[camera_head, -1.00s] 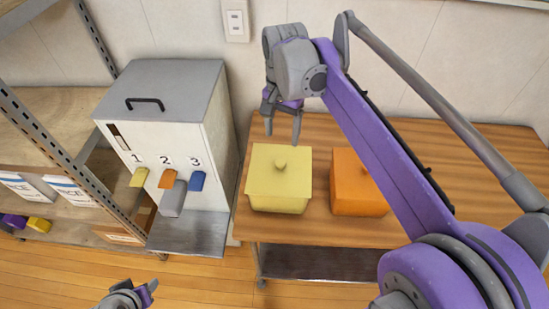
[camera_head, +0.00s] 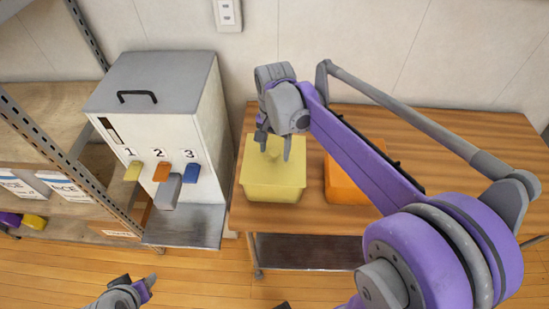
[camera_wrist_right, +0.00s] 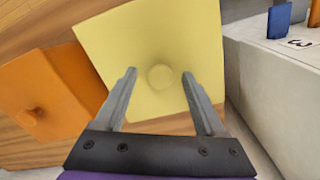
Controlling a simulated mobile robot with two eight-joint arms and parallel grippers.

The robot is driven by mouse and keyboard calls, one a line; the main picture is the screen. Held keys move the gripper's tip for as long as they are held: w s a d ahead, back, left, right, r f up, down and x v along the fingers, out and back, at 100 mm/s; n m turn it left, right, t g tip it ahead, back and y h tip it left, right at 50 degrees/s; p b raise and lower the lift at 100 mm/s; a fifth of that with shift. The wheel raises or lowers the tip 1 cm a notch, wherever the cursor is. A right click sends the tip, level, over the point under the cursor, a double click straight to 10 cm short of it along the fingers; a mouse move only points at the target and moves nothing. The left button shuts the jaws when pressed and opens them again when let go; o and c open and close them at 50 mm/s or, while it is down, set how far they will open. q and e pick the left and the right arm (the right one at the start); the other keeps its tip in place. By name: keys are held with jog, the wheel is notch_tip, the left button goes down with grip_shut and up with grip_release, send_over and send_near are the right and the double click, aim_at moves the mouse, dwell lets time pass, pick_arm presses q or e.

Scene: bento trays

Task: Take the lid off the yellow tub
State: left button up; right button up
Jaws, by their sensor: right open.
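The yellow tub (camera_head: 272,192) stands on the wooden table with its yellow lid (camera_head: 252,165) on. In the right wrist view the lid (camera_wrist_right: 125,45) has a round knob (camera_wrist_right: 160,77) at its middle. My right gripper (camera_head: 274,153) is open above the lid and points down at it. In the right wrist view the knob appears between the fingertips of my right gripper (camera_wrist_right: 159,74), with gaps on both sides; I cannot tell the height left above it. My left gripper (camera_head: 145,286) shows only partly at the bottom left, away from the tub.
An orange tub (camera_head: 343,188) with a knobbed lid, seen in the right wrist view (camera_wrist_right: 65,85), stands beside the yellow one, partly behind my right arm. A white dispenser (camera_head: 190,125) with numbered levers stands left of the table. A shelf rack (camera_head: 45,140) is at the far left.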

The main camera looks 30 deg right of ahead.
grip_shut()
jog(key=shift+r, duration=0.1)
dwell(0.3)
